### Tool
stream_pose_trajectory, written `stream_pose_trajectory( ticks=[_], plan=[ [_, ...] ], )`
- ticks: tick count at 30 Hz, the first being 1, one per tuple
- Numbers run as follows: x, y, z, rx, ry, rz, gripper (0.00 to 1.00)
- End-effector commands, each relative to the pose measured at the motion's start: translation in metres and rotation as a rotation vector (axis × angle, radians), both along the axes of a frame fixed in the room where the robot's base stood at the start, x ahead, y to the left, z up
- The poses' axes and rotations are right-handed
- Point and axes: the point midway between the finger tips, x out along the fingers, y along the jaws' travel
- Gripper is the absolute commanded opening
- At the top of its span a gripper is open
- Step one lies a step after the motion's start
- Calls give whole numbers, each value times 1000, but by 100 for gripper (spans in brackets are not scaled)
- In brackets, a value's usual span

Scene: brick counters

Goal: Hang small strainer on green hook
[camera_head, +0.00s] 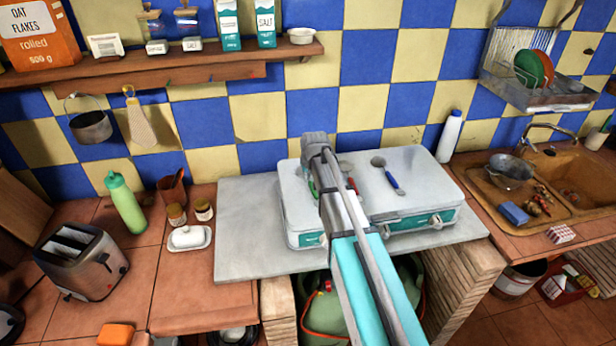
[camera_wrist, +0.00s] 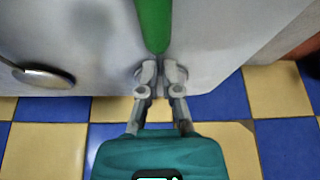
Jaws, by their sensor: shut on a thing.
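In the wrist view the shut fingers of my gripper (camera_wrist: 160,75) meet at the lower end of a green handle (camera_wrist: 152,22), over a white surface. A bit of green also shows left of my arm in the head view (camera_head: 312,186). The head of the green-handled utensil is hidden, so I cannot tell whether it is the small strainer. My arm hides the fingertips in the head view. A blue-handled utensil with a round head (camera_head: 390,178) lies on the white stove lid (camera_head: 420,195).
A red handle (camera_head: 352,186) lies beside my arm. A pan (camera_head: 92,127) and a pale spatula-like tool (camera_head: 140,128) hang below the wooden shelf (camera_head: 180,66). A green bottle (camera_head: 125,205) and toaster (camera_head: 85,262) stand at left. A white bottle (camera_head: 449,137) stands near the stove.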

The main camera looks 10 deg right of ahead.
Motion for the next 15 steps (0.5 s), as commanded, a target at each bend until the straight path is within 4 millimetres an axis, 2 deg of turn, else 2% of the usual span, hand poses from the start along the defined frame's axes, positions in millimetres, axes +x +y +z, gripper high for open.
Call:
stream_pose_trajectory(
  ticks=[10, 12, 15],
  plan=[
    [0, 0, -5, 0, 0, 0, 0],
    [0, 0, -4, 0, 0, 0, 17],
    [0, 0, -4, 0, 0, 0, 35]
  ],
)
